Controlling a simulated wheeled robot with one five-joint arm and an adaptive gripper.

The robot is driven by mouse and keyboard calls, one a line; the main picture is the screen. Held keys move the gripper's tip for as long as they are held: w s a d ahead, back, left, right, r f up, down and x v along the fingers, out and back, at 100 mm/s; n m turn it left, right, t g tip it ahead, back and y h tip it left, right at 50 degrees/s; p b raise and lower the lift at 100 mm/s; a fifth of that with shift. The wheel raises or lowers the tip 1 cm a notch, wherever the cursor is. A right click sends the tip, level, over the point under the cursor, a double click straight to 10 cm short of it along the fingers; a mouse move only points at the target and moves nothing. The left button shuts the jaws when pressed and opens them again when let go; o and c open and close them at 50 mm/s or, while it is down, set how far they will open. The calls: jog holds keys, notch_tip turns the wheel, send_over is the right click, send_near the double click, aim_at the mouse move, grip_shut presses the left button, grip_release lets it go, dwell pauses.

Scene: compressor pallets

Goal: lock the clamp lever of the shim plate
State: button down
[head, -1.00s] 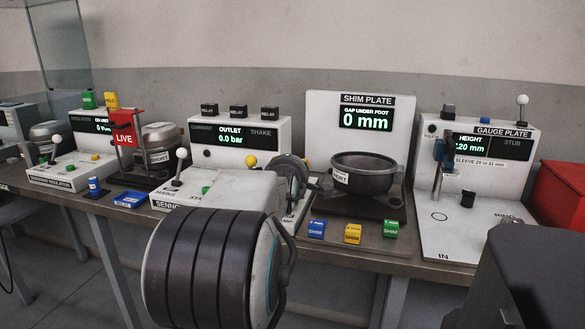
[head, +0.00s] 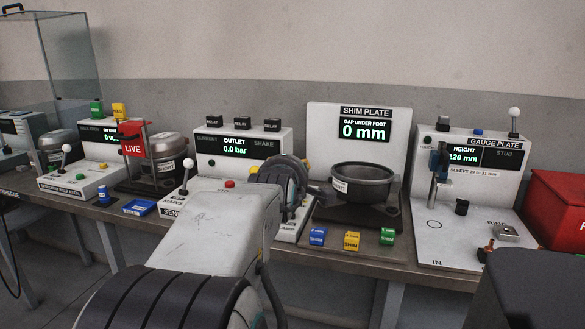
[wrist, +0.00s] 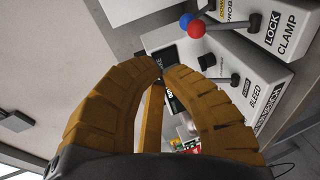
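The shim plate station (head: 318,125) stands right of centre in the head view, its screen reading 0 mm. A dark round pot (head: 372,182) stands on it. In the wrist view, a panel marked LOCK CLAMP (wrist: 285,35) carries a lever with a red knob (wrist: 196,28); a blue knob (wrist: 186,19) is beside it. I cannot tell which station that panel is on. My gripper (wrist: 160,68) has its tan fingertips close together, with nothing seen held. It is apart from the red knob, to its lower left. In the head view, my own arm hides the fingers and the shim plate's left side.
Blue (head: 317,236), yellow (head: 352,241) and green (head: 387,237) shim blocks lie along the front edge. The gauge plate station (head: 465,240) is to the right, beside a red box (head: 560,205). A BLEED lever (wrist: 225,80) is close to my right finger.

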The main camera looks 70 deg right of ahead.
jog(key=shift+s+a+r+p, duration=0.15)
jog(key=shift+a+r, duration=0.2)
jog(key=shift+a, duration=0.2)
jog(key=shift+s+a+r+p, duration=0.1)
jog(key=shift+a+r+p, duration=0.05)
jog(key=shift+a+r, duration=0.3)
jog(key=shift+f, duration=0.1)
jog(key=shift+w, duration=0.1)
jog(key=w+a+t+y+p, duration=0.2)
jog(key=w+a+y+p, duration=0.3)
jog(key=w+a+p, duration=0.5)
jog(key=w+a+t+y+p, duration=0.35)
jog(key=w+a, duration=0.45)
jog(key=a, duration=0.6)
jog(key=s+a+g+y+p, duration=0.2)
jog(key=s+a+y+p, duration=0.1)
jog(key=a, duration=0.7)
jog(key=s+a+r+m+g+y+p, duration=0.1)
jog(key=s+a+p, duration=0.4)
jog(key=a, duration=0.6)
jog(key=g+y+p, duration=0.1)
jog(key=y+p, duration=0.1)
jog(key=shift+s+a+m+y+p, duration=0.15)
jog(key=shift+a+m+y+p, duration=0.15)
jog(key=shift+y+p, duration=0.1)
